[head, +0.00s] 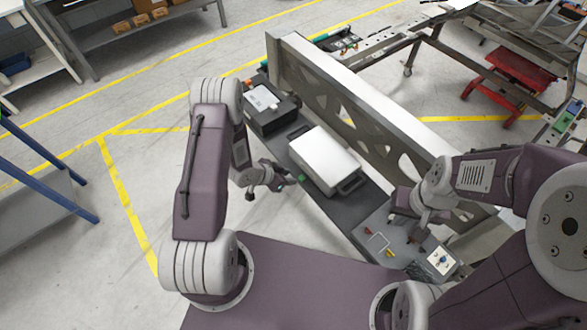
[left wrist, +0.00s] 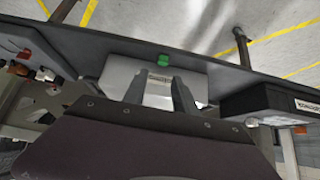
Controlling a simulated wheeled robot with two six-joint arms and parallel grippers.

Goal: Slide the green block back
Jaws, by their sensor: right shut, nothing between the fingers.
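The small green block (head: 301,177) sits at the near edge of the dark shelf, beside the white box (head: 324,159). In the left wrist view the green block (left wrist: 164,61) shows just beyond the fingertips, slightly to the right of the middle. My left gripper (head: 281,183) is close to the block, on its left in the head view. In the left wrist view its two dark fingers (left wrist: 160,78) stand apart, with a pale surface visible between them. They look empty and apart from the block. My right gripper (head: 415,236) is shut and empty over the right end of the shelf.
A black box with a pale top (head: 262,100) stands at the shelf's far left. A tall metal chassis rail (head: 350,85) runs behind the boxes. A panel with small coloured parts (head: 380,240) lies below my right gripper. Open floor lies to the left.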

